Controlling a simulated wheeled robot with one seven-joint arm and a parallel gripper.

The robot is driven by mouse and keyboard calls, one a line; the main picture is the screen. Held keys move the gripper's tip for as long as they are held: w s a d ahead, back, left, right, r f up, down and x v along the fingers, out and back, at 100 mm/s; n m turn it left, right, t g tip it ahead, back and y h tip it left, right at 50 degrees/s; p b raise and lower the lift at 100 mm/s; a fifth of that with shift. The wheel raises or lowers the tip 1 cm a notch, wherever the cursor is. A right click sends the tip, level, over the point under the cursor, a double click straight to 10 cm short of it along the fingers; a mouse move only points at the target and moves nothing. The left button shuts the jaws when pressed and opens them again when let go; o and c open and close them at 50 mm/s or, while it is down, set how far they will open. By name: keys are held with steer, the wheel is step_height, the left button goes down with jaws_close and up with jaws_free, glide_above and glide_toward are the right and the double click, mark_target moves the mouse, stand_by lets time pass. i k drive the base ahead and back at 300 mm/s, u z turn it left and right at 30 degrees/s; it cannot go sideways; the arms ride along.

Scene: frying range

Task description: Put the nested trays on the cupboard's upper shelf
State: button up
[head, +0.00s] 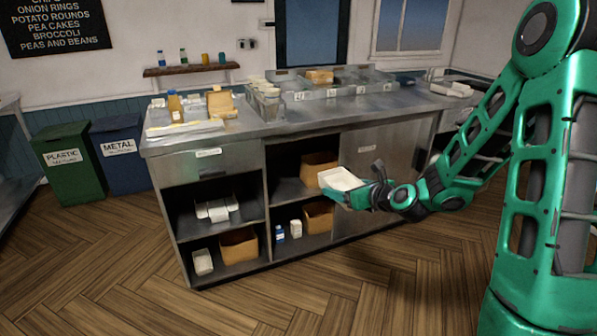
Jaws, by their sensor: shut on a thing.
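My gripper (352,192) is shut on the nested trays (339,179), a pale shallow stack. It holds them out in front of the steel cupboard (222,152), near the middle open bay. How many trays are nested cannot be told. The upper shelf (290,190) of the middle bay carries a brown box (314,165) at its right, partly hidden behind the trays. The left bay's upper shelf (192,232) carries several white containers (213,210). My arm comes in from the right and covers part of the cupboard's right side.
Lower shelves hold brown boxes (239,245), a white container (203,262) and small bottles (280,234). A closed labelled door (372,165) is right of the middle bay. The countertop carries bottles and containers. Green (67,165) and blue (121,155) bins stand left. The floor in front is clear.

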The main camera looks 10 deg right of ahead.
mark_target(287, 188)
steer(key=u, duration=0.4)
steer(key=i, duration=1)
steer(key=z, duration=0.05)
